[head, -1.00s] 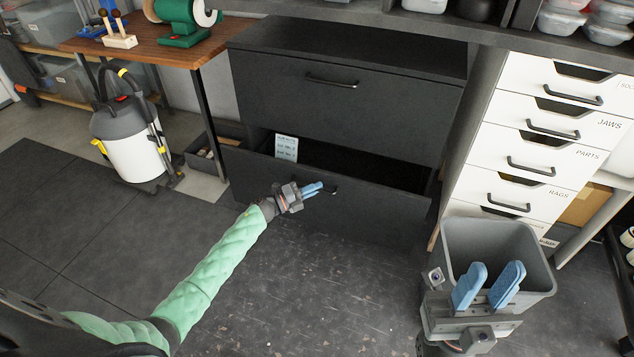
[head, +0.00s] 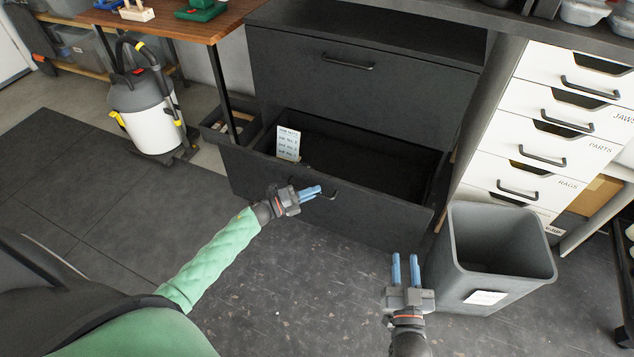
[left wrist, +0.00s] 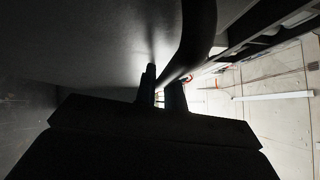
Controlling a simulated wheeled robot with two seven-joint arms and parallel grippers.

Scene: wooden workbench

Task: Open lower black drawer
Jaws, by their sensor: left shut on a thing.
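The lower black drawer (head: 370,215) is pulled out of the black cabinet (head: 345,100), and its inside shows in the head view. My left gripper (head: 308,193) is shut on the lower drawer's handle (head: 328,194) at the drawer front. In the left wrist view the dark handle (left wrist: 197,40) runs down to the fingers (left wrist: 162,92). A white card with writing (head: 288,143) stands inside the drawer at its left end. The upper drawer (head: 350,85) is closed. My right gripper (head: 405,270) is open and empty over the floor, left of the grey bin.
A grey bin (head: 505,262) stands right of the drawer, before white drawers (head: 545,130). A white and black vacuum (head: 150,115) stands at left by a wooden bench (head: 150,22). The dark floor before the drawer is mostly clear.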

